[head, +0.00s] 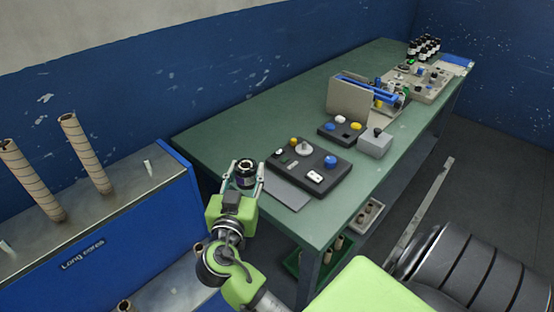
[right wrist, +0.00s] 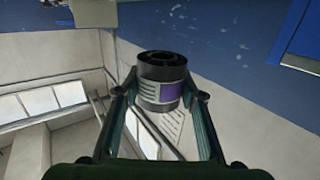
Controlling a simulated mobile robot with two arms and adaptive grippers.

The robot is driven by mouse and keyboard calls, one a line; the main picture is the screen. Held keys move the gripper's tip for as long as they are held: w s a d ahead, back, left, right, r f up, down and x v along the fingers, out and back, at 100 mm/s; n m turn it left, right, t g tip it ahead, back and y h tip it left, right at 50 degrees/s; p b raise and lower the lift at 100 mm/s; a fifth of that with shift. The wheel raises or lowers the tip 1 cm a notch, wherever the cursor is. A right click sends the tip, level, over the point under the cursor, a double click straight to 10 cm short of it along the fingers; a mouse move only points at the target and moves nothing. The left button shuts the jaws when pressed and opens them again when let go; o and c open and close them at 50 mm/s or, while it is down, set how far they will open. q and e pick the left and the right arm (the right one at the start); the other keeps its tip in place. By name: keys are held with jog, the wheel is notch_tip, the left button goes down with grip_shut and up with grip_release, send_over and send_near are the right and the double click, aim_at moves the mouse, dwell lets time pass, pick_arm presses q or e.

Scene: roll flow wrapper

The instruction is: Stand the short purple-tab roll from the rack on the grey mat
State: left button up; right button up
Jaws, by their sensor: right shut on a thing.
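My right gripper (head: 247,168) is shut on a short black roll (head: 245,180), held near the table's left edge. In the right wrist view, the roll (right wrist: 160,68) sits between the two fingers, roughly upright, with a purple patch and a pale label on its side. Its open core shows at the top. A flat grey mat (head: 287,193) lies on the green table, just right of the roll and in front of a black control box. My left gripper is not in view.
The black control box (head: 325,177) with coloured buttons stands directly behind the mat. A blue rack (head: 120,235) marked "Long cores" holds tall brown cores (head: 85,150) at left. More boxes and dark bottles (head: 424,47) stand along the green table (head: 215,130). The table's far left part is clear.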

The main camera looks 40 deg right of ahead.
jog(key=shift+d+r, duration=0.2)
jog(key=b, duration=0.3)
send_over(269, 182)
notch_tip(269, 182, down, 10)
jog(key=shift+r, duration=0.2)
notch_tip(269, 182, down, 2)
jog(key=shift+d+f+b, duration=0.15)
jog(key=shift+f+b, duration=0.05)
jog(key=shift+b, duration=0.3)
jog(key=shift+w+f, duration=0.1)
jog(key=shift+f, duration=0.45)
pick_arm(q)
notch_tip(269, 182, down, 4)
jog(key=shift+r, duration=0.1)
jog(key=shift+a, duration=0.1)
